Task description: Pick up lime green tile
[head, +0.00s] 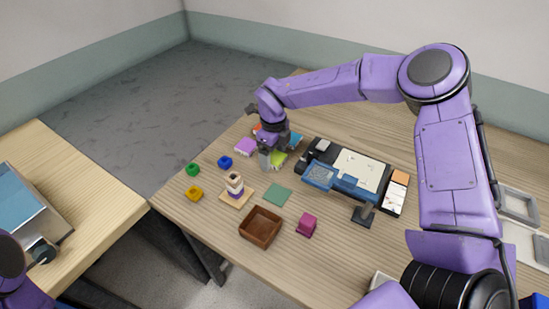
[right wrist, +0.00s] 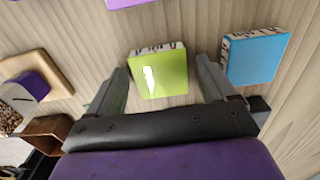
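The lime green tile (head: 278,159) lies flat on the wooden table, partly hidden by my right gripper in the head view. My right gripper (head: 270,156) is low over the table at the tile. In the right wrist view the lime green tile (right wrist: 158,75) shows between the two spread fingers of the right gripper (right wrist: 163,72), with a gap on each side. The gripper is open and empty. Whether the fingertips reach down to the tile's height is hard to tell. Part of my left arm shows at the bottom left of the head view, but its gripper is not clearly seen.
A blue tile (right wrist: 256,56) lies close to the right finger; a purple tile (head: 245,146) lies nearby. A green tile (head: 277,194), brown box (head: 260,227), stacked pieces on a wooden base (head: 236,198), magenta block (head: 306,226) and a dark tray (head: 357,172) stand on the table.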

